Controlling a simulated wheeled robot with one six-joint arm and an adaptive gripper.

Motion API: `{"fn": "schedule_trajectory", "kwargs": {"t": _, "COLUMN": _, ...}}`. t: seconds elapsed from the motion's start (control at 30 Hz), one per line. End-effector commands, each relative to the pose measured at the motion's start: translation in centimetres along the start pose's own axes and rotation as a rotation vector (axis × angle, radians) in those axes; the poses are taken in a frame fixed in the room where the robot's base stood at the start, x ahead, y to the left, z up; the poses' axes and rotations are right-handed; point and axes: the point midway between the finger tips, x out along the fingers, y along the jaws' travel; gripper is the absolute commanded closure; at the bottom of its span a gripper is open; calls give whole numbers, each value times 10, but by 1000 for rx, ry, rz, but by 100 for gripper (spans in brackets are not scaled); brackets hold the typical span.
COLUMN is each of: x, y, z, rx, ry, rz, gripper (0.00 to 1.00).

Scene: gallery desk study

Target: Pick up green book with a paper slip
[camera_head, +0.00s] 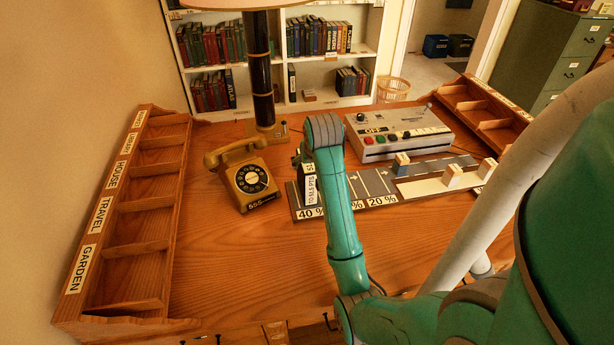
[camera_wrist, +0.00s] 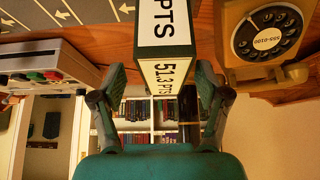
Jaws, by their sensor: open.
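My gripper (camera_wrist: 160,84) is open in the wrist view, its two green fingers apart. In the head view this labelled block (camera_head: 310,188) stands at the left end of the grey striped board, under my arm, and most of my gripper is hidden. I cannot pick out a green book with a paper slip. Several books, some greenish, stand in the white bookcase (camera_head: 268,58) behind the desk.
A yellow-brown telephone (camera_head: 250,183) stands left of the board (camera_head: 350,205). A grey console (camera_head: 400,132) stands behind the board, and a lamp (camera_head: 262,75) at the back edge. Labelled wooden racks line the left (camera_head: 112,190) and right (camera_head: 500,112) sides. The desk front left is clear.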

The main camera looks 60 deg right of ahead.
Motion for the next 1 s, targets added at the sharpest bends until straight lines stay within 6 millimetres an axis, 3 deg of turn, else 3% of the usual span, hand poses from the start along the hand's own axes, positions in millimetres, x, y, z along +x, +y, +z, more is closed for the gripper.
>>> {"fn": "schedule_trajectory", "kwargs": {"t": 0.17, "x": 11, "y": -1, "z": -1, "rx": 0, "ry": -1, "rz": 0, "gripper": 25}}
{"fn": "schedule_trajectory", "kwargs": {"t": 0.5, "x": 52, "y": -4, "z": -4, "rx": 0, "ry": -1, "rz": 0, "gripper": 25}}
{"fn": "schedule_trajectory", "kwargs": {"t": 0.77, "x": 55, "y": -4, "z": -4, "rx": 0, "ry": 1, "rz": 0, "gripper": 25}}
{"fn": "schedule_trajectory", "kwargs": {"t": 0.87, "x": 55, "y": -4, "z": -4, "rx": 0, "ry": 1, "rz": 0, "gripper": 45}}
{"fn": "schedule_trajectory", "kwargs": {"t": 1.0, "x": 55, "y": -4, "z": -4, "rx": 0, "ry": 1, "rz": 0, "gripper": 80}}
